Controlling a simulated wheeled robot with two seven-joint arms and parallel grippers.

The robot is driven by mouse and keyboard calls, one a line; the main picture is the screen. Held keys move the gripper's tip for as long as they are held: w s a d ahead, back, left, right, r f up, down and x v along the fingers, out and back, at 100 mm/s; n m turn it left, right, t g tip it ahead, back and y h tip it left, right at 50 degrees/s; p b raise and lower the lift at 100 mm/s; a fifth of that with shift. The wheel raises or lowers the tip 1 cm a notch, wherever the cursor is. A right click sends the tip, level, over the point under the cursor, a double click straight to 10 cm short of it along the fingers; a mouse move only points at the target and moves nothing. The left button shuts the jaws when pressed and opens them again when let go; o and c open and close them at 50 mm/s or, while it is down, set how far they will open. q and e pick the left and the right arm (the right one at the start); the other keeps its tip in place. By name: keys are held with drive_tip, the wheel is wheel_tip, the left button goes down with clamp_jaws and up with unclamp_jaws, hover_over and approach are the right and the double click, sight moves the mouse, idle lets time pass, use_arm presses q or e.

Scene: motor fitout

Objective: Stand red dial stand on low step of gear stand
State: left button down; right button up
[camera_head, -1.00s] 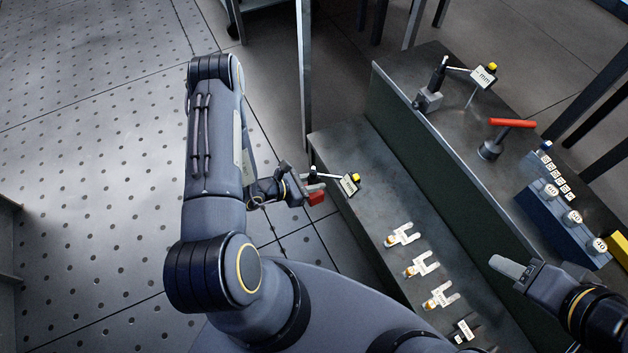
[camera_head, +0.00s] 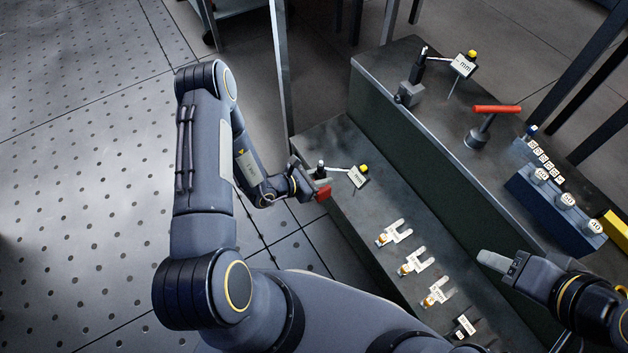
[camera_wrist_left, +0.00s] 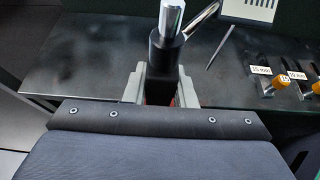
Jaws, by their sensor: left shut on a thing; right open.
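My right gripper (camera_head: 497,262) is open and empty near the low step's right part.
Several fork-shaped gauges (camera_head: 394,233) lie along the low step. The high step (camera_head: 430,110) holds another dial stand (camera_head: 409,94), a red-handled tool (camera_head: 497,109) and a blue block with white knobs (camera_head: 545,200). The low step's far left part is clear.

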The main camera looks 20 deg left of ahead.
use_arm(q)
drive_tip(key=w+d+f+b, duration=0.1)
drive_tip(key=w+d+b, duration=0.2)
drive_tip(key=w+d, duration=0.2)
drive_tip(key=shift+w+d+f, duration=0.25)
drive_tip(key=shift+w+f, duration=0.15)
drive_tip(key=shift+w, duration=0.65)
drive_tip(key=shift+f+b, duration=0.4)
drive_tip(key=shift+b, duration=0.2)
idle(1.2)
